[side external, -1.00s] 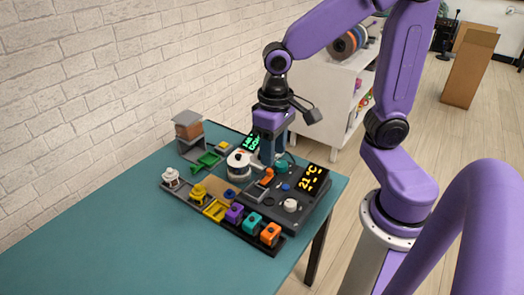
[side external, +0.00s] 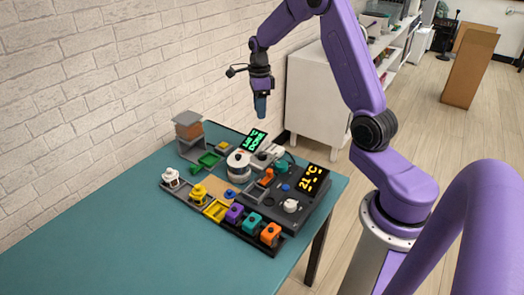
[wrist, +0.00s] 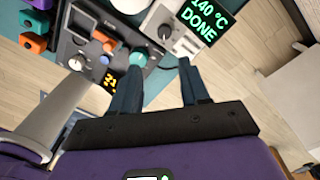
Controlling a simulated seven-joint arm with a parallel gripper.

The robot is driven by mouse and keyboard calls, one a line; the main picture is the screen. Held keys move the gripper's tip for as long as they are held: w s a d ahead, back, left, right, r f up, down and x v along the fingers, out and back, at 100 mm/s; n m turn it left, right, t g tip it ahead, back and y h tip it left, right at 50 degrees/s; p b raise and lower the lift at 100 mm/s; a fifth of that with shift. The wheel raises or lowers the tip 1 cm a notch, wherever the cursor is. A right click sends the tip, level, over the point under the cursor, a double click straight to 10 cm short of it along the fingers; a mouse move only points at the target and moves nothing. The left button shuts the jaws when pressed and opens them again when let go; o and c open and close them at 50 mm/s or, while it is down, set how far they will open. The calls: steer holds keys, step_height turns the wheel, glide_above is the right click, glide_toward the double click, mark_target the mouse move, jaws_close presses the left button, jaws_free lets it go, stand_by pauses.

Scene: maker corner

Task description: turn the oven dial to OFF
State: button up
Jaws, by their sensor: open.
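The same display (side external: 255,139) shows in the side view. My gripper (side external: 260,108) hangs well above and behind the units, apart from everything. In the wrist view my gripper (wrist: 161,68) shows two blue fingers spread with nothing between them.
A dark panel holds a yellow 21 °C display (side external: 313,181), a teal knob (side external: 281,166), a blue button (side external: 286,188) and a white knob (side external: 291,206). A round white pot (side external: 238,166) and a tray with coloured blocks (side external: 234,213) stand nearby. The table's left side (side external: 110,235) is clear.

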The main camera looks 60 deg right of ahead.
mark_target(262, 153)
steer(key=shift+m, duration=0.5)
steer(key=f, duration=1.7)
steer(key=shift+s+d+f, duration=0.25)
steer(key=shift+f, duration=0.15)
steer(key=shift+c, duration=0.3)
steer(key=c, duration=0.7)
